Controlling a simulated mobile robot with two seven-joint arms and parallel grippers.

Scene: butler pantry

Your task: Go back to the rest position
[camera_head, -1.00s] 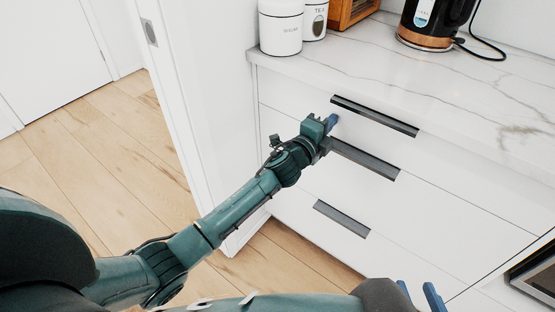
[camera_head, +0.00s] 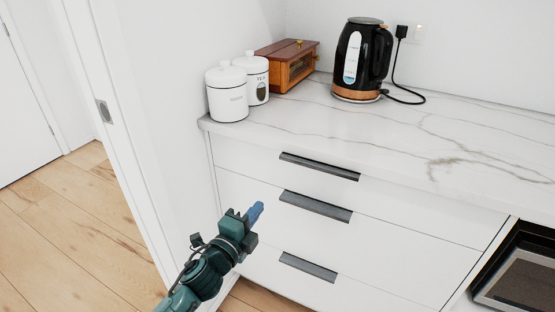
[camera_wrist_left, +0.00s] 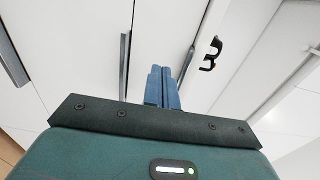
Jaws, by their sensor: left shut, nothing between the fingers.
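My left gripper (camera_head: 256,213) is green with blue fingers. It is in the lower middle of the head view, in front of the white drawers (camera_head: 254,187) and apart from their dark handles. In the left wrist view its two blue fingers (camera_wrist_left: 162,86) lie together with nothing between them. The drawer handles are the top one (camera_head: 319,167), the middle one (camera_head: 315,207) and the bottom one (camera_head: 308,267). All the drawers look closed. My right gripper is outside the head view.
The marble counter (camera_head: 480,155) holds two white canisters (camera_head: 227,95), a wooden box (camera_head: 288,65) and a black kettle (camera_head: 362,60). A built-in appliance (camera_head: 522,283) is at the lower right. Open wood floor (camera_head: 70,225) lies left of the door frame (camera_head: 125,125).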

